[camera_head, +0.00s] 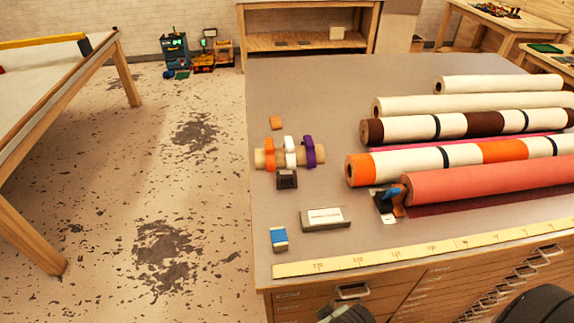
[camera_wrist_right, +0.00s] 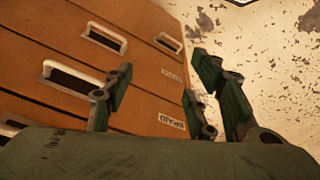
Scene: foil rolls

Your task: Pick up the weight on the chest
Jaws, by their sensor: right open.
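The chest (camera_head: 262,218) has a grey top and wooden drawers below. A flat grey block with a white label (camera_head: 325,224) lies near its front left and looks like the weight, though I cannot be sure. A small dark block (camera_head: 287,181) sits behind it, beside the tape rolls. In the right wrist view my right gripper (camera_wrist_right: 158,82) is open and empty, with its fingers apart in front of the drawer fronts (camera_wrist_right: 125,75). Dark parts of my own body show at the bottom edge of the head view. My left gripper is not in view.
Several long foil rolls (camera_head: 490,178) lie across the right of the top. Tape rolls (camera_head: 290,146), a blue and white block (camera_head: 279,239) and a blue-handled tool (camera_head: 391,193) lie nearby. A yellow ruler (camera_head: 420,247) runs along the front edge.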

